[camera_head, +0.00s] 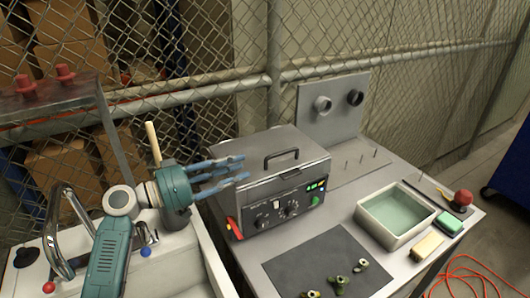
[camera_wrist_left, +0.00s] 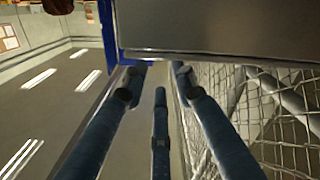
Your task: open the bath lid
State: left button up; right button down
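The bath is a grey metal box (camera_head: 285,205) with a front panel of knobs and lit green buttons, standing on the bench. Its lid (camera_head: 265,163) lies shut on top, with a dark arched handle (camera_head: 281,158) standing up from it. My left gripper (camera_head: 242,168) has its blue fingers spread and empty. They point right, at the lid's left end, short of the handle; whether they touch the box is unclear. The left wrist view shows the fingers (camera_wrist_left: 160,85) apart below a grey panel (camera_wrist_left: 220,25), probably part of the bath. My right gripper is not in view.
A white open tray (camera_head: 397,213) of greenish liquid stands right of the bath. A dark mat (camera_head: 318,262) with several small metal parts lies in front. An upright plate (camera_head: 335,105) stands behind. A sink with a curved tap (camera_head: 78,205) is at left. Chain-link fence (camera_head: 200,70) runs behind.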

aim_at(270, 157)
pick_arm(q)
jog(key=p+x, duration=0.3)
jog(key=x, duration=0.6)
jog(key=shift+s+r, duration=0.1)
jog(key=shift+r, duration=0.1)
jog(key=shift+w+d+f, duration=0.1)
jog(key=shift+w+d, duration=0.1)
jog(key=shift+d, duration=0.3)
grip_shut()
